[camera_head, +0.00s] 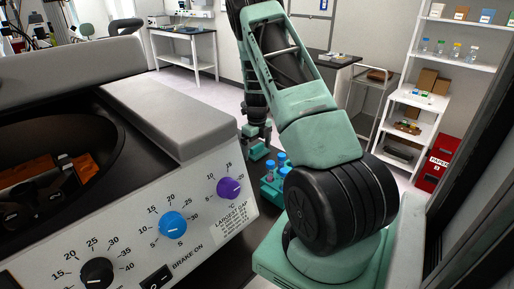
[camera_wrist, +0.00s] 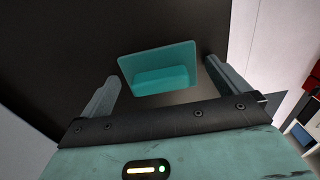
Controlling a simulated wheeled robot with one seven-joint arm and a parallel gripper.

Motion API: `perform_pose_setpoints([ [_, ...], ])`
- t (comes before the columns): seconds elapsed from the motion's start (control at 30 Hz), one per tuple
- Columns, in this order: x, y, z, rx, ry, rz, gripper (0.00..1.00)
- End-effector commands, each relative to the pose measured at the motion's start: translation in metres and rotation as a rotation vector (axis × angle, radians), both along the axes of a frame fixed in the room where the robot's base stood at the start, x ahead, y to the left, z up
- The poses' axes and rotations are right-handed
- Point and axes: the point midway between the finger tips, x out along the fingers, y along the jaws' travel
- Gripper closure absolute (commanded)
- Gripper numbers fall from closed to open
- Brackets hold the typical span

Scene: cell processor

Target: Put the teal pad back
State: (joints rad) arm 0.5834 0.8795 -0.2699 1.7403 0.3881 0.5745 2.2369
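The teal pad (camera_wrist: 158,62) shows in the wrist view as a flat teal piece with a raised block on it, over a dark surface. It lies ahead of my gripper (camera_wrist: 161,70), between the lines of the two fingers. The fingers are spread wide, with a visible gap on each side of the pad, and they hold nothing. In the head view my gripper (camera_head: 258,130) points down over the dark bench, and a small teal piece (camera_head: 259,152), seemingly the pad, shows just below it. Whether the fingertips reach down to the pad's height, I cannot tell.
A teal rack (camera_head: 268,194) with blue-capped tubes (camera_head: 281,160) stands on the dark bench, nearer than my gripper. A large centrifuge (camera_head: 205,215) with coloured knobs fills the left. White shelves (camera_head: 408,118) and a red bin (camera_head: 437,168) stand at the right.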

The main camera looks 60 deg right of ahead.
Motion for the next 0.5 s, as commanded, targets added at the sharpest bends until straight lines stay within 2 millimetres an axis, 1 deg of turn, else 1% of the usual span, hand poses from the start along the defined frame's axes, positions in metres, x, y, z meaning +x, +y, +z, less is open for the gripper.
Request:
perform_pose_setpoints([
  [0.17, 0.001, -0.001, 0.012, -0.003, -0.002, 0.001, 0.0],
  [0.27, 0.001, 0.0, 0.028, -0.004, -0.004, 0.001, 0.0],
  [0.5, 0.001, 0.0, 0.079, -0.004, -0.004, 0.003, 0.0],
])
